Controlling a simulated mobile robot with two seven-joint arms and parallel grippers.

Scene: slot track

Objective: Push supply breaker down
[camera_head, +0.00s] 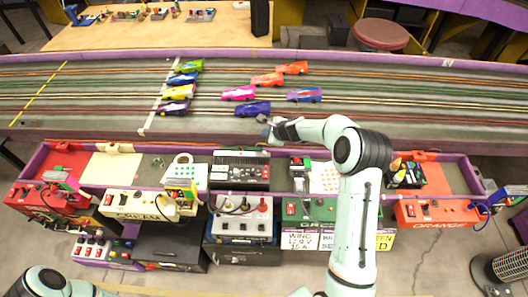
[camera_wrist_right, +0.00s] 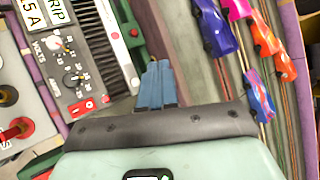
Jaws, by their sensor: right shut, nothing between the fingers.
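A black supply box (camera_head: 240,160) stands in the trackside tray in the head view. In the right wrist view, its grey panel (camera_wrist_right: 72,80) carries a knob marked VOLTS (camera_wrist_right: 78,78) and a red rocker switch (camera_wrist_right: 88,106). I cannot tell whether this rocker is the supply breaker or which way it is set. My right gripper (camera_head: 268,128) is over the track's near edge, behind and apart from the box. Its blue fingers (camera_wrist_right: 155,88) are shut and empty. My left gripper is outside the views; only part of that arm shows at lower left.
Several toy cars (camera_head: 238,93) stand on the slot track (camera_head: 400,100). A white box with red switches (camera_head: 242,216), a green box (camera_head: 322,210) and an orange box (camera_head: 437,211) line the near side. A purple rail (camera_head: 458,175) borders the tray.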

